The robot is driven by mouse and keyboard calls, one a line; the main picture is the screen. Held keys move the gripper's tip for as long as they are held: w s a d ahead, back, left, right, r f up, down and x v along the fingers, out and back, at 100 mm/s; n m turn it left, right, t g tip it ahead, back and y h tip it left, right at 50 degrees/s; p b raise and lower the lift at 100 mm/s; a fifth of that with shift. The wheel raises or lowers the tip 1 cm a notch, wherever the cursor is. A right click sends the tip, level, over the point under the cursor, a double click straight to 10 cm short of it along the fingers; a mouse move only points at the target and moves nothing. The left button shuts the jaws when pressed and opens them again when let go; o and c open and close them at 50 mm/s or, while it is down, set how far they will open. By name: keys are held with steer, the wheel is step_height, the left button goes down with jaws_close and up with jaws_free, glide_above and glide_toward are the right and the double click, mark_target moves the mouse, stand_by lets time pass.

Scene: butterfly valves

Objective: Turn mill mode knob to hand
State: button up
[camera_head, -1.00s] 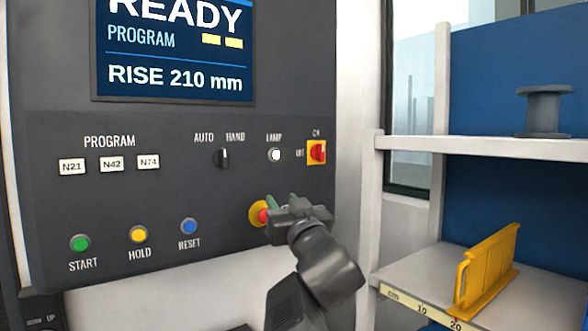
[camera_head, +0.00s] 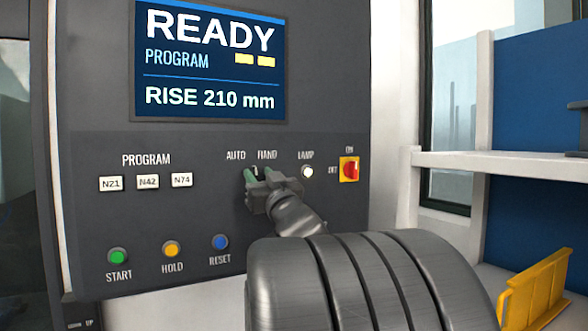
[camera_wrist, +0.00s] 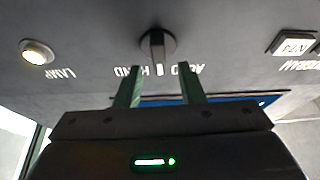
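The mill mode knob is a dark round knob with a bar handle, set between the AUTO and HAND labels. In the wrist view, which is upside down, the knob (camera_wrist: 157,42) shows clearly, its handle pointing between the two labels. My gripper (camera_head: 257,174) is at the knob on the panel in the head view and mostly hides it. In the wrist view my gripper (camera_wrist: 159,72) is open, its two green fingers apart on either side of the handle's line. The knob's base lies beyond the fingertips; I cannot tell whether they touch the handle.
The lit LAMP button (camera_head: 307,172) and red-yellow switch (camera_head: 349,169) sit right of my gripper. PROGRAM buttons (camera_head: 148,181) are left; START (camera_head: 117,257), HOLD (camera_head: 170,249) and RESET (camera_head: 220,242) are below. White shelving (camera_head: 480,165) stands at the right.

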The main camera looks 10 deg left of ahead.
steer(key=shift+w+a+r, duration=0.3)
steer(key=shift+w+a, duration=0.1)
steer(key=shift+w, duration=0.15)
jaws_close()
steer(key=shift+m+t+h+b, duration=0.3)
steer(key=shift+m, duration=0.2)
steer(key=m+h+b, duration=0.1)
steer(key=m, duration=0.1)
steer(key=m+b, duration=0.1)
steer(key=m, duration=0.1)
steer(key=shift+d+f+t+h, duration=0.1)
steer(key=shift+f+t+h, duration=0.1)
steer(key=shift+t+h, duration=0.2)
steer(key=shift+r+m+t+h+b, duration=0.15)
steer(key=shift+m+t+h+b, duration=0.15)
steer(key=shift+m+h+b, duration=0.85)
steer(key=shift+d+m+y+p, duration=0.1)
steer(key=shift+m+y+p, duration=0.2)
steer(key=shift+m, duration=0.45)
steer(key=shift+w+m+h, duration=0.1)
steer(key=shift+m+h, duration=0.35)
steer(key=shift+m, duration=0.15)
